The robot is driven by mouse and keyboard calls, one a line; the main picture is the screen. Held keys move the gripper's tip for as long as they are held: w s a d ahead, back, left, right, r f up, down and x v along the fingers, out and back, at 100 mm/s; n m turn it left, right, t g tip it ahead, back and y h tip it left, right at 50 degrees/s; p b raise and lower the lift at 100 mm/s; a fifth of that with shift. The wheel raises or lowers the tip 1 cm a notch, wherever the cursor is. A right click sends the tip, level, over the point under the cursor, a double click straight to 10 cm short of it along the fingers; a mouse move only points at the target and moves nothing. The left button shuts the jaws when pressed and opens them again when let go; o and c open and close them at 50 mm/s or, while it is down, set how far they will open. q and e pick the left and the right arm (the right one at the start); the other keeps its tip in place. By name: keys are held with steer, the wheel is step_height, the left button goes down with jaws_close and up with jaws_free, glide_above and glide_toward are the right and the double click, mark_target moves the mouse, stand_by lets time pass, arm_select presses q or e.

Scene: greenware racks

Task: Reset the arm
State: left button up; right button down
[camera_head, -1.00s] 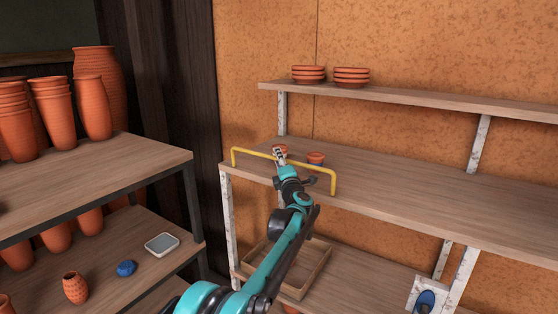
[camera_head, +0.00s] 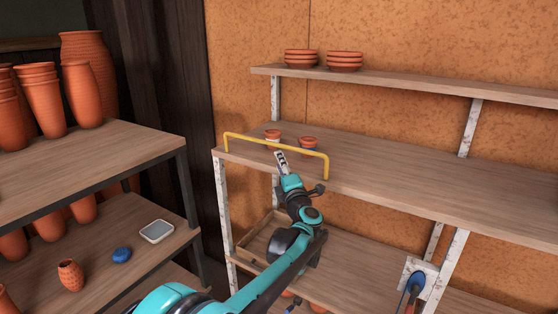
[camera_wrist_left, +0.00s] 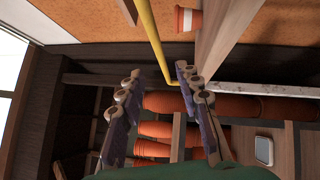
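My left arm reaches in from the bottom of the head view, and its left gripper (camera_head: 281,158) is in front of the middle shelf (camera_head: 400,182), near the yellow rail (camera_head: 275,144). In the left wrist view the fingers (camera_wrist_left: 158,75) stand apart with nothing between them, so the gripper is open and empty. Two small terracotta cups, a left one (camera_head: 272,134) and a right one (camera_head: 309,142), stand on the shelf behind the rail. One banded cup shows in the left wrist view (camera_wrist_left: 187,20). My right gripper is not in view.
Stacked terracotta bowls (camera_head: 344,61) stand on the upper shelf (camera_head: 420,87). A wooden tray (camera_head: 247,248) lies below, partly behind my arm. The left rack (camera_head: 120,165) holds tall pots, a blue lump (camera_head: 122,255) and a pale square dish (camera_head: 157,232).

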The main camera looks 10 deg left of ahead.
arm_select(q)
steer(key=s+d+f+m+g+h+b, duration=0.1)
steer(key=s+d+f+m+h+b, duration=0.2)
steer(key=s+f+m+h+b, duration=0.45)
steer(key=s+d+f+m+g+h+b, duration=0.1)
steer(key=s+d+f+m+h+b, duration=0.2)
steer(key=s+f+m+h+b, duration=0.45)
steer(key=s+a+f+m+g+y+b, duration=0.3)
steer(key=s+a+f+m+g, duration=0.1)
steer(key=s+f, duration=1)
steer(key=s+a+f+m+g+y+b, duration=0.3)
steer(key=s+a+f+m+g+b, duration=0.1)
steer(key=s+f, duration=1)
step_height(320, 180, down, 4)
steer(key=shift+s+a+m+g, duration=0.25)
steer(key=shift+m+g, duration=0.25)
steer(key=shift+m, duration=0.6)
steer(key=shift+d, duration=0.1)
